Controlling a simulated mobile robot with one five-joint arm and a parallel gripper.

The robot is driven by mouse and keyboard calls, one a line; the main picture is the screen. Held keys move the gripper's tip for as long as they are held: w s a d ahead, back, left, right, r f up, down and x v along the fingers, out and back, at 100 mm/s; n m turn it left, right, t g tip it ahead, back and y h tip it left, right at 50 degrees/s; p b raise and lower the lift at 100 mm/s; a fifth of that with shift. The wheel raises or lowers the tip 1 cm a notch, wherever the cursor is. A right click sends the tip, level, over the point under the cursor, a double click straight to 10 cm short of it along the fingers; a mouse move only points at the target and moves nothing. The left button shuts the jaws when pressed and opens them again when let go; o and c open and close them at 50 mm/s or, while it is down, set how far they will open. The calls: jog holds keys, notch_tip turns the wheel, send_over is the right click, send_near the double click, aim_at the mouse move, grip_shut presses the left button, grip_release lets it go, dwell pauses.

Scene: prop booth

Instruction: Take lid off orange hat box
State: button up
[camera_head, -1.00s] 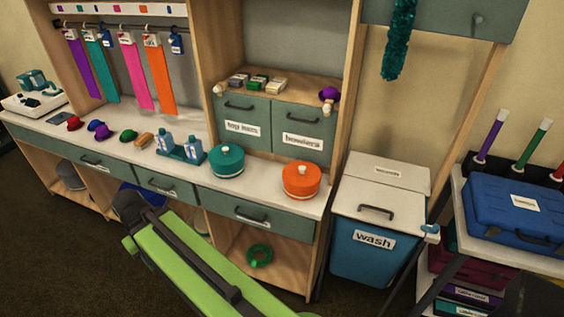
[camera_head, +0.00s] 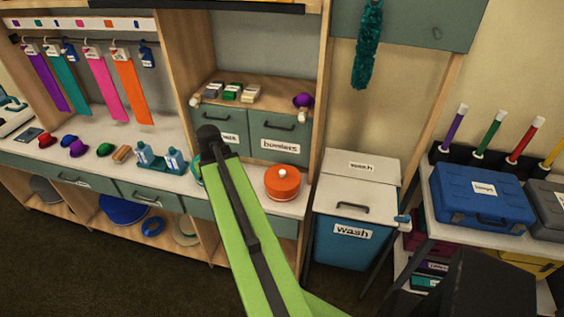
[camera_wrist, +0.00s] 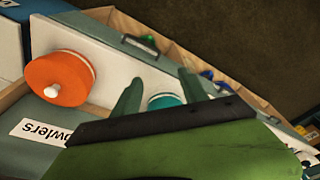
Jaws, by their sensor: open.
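The orange hat box (camera_head: 283,186) stands at the right end of the white counter (camera_head: 255,197), with its lid on and a pale knob on top. It also shows in the wrist view (camera_wrist: 58,80) at the upper left, left of my gripper. My gripper (camera_wrist: 160,88) is open and empty in the wrist view, its two green fingers apart. A teal hat box (camera_wrist: 165,101) shows beyond and between the fingers. In the head view my green arm reaches up to the counter, left of the orange box, and hides most of the teal box; the fingers cannot be made out there.
Drawers labelled "bowlers" (camera_head: 280,136) stand behind the orange box, under a shelf (camera_head: 262,98). A blue wash bin (camera_head: 342,238) is to the right of the counter. Blue bottles (camera_head: 175,160) and small hats (camera_head: 78,147) sit to the left.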

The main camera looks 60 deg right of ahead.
jog(key=s+d+r+m+h+p, duration=0.1)
jog(key=s+d+r+p, duration=0.15)
jog(key=s+d, duration=0.35)
jog(key=s+d+r+m+p, duration=0.1)
jog(key=s+d+r+m, duration=0.2)
jog(key=d, duration=0.5)
jog(key=p, duration=0.2)
send_near(282, 172)
notch_tip(282, 172, down, 3)
jog(key=b, duration=1.1)
jog(key=shift+f+h, duration=0.1)
jog(key=shift+h, duration=0.3)
jog(key=b+x, duration=0.6)
jog(key=shift+w, duration=0.2)
jog(key=shift+r, duration=0.3)
grip_shut()
